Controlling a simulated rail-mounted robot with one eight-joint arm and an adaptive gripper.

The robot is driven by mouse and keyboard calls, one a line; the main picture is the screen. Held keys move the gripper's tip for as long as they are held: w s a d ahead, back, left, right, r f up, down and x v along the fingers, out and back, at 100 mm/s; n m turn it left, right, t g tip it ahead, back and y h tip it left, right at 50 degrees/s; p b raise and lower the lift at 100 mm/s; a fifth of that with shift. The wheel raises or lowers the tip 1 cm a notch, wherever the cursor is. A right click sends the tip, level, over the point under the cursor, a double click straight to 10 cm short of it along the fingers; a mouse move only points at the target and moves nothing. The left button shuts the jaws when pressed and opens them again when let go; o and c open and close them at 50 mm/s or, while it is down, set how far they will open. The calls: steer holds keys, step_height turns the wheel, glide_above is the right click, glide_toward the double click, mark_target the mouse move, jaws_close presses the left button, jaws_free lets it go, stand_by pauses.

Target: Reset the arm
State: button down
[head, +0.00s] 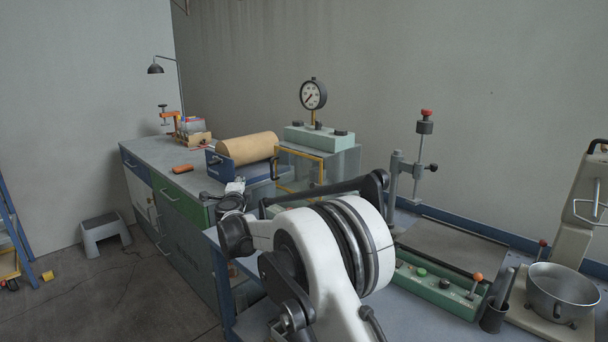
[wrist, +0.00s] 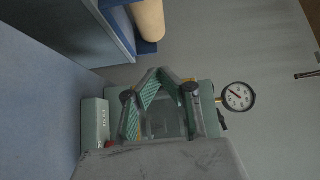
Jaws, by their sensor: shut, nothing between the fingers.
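My gripper (wrist: 160,73) shows in the wrist view, its two fingers with ribbed green pads leaning together at the tips. It is shut and empty. Behind and around the fingers is the pale green gauge machine (wrist: 95,122), apart from them as far as I can tell. Its round dial gauge (wrist: 238,97) is to the right of the fingers. In the head view my white arm (head: 340,250) reaches across the front centre. I cannot make out the gripper there clearly.
The gauge machine (head: 318,137) stands behind my arm, near a tan roll (head: 248,148) in a blue holder. A green control box (head: 437,286), a stand with a red knob (head: 425,125) and a metal pot (head: 558,290) are to the right. A step stool (head: 105,228) is on the floor.

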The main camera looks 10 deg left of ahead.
steer(key=s+d+r+n+y, duration=0.2)
steer(key=d+r+n, duration=0.1)
steer(key=d+r, duration=0.4)
steer(key=s+d+r+n+y, duration=0.1)
steer(key=s+d+r+n, duration=0.25)
steer(key=r, duration=0.45)
steer(key=s+d+r+n+g+y+p, duration=0.1)
steer(key=s+d+r+n+g, duration=0.15)
steer(key=s+d, duration=0.35)
steer(key=s+d+r+n+g+p, duration=0.1)
steer(key=s+d+r+n, duration=0.1)
steer(key=s+d+r, duration=0.4)
steer(key=s+d+f+n+g+h, duration=0.1)
steer(key=s+d+f+g+h, duration=0.1)
steer(key=s+d+f, duration=0.5)
steer(key=s+d+f+n+g+h+p, duration=0.1)
steer(key=s+d+f+n+g+h, duration=0.1)
steer(key=s+d+f, duration=0.6)
steer(key=s+d+f+n+g+h, duration=0.1)
steer(key=s+d+f+g+h, duration=0.2)
steer(key=s+d+f, duration=0.4)
steer(key=s+d, duration=0.4)
steer(key=s, duration=0.4)
steer(key=s+d, duration=0.5)
steer(key=s, duration=0.4)
steer(key=shift+s+d+f+n, duration=0.15)
steer(key=shift+s+f+n, duration=0.15)
steer(key=shift+f, duration=0.1)
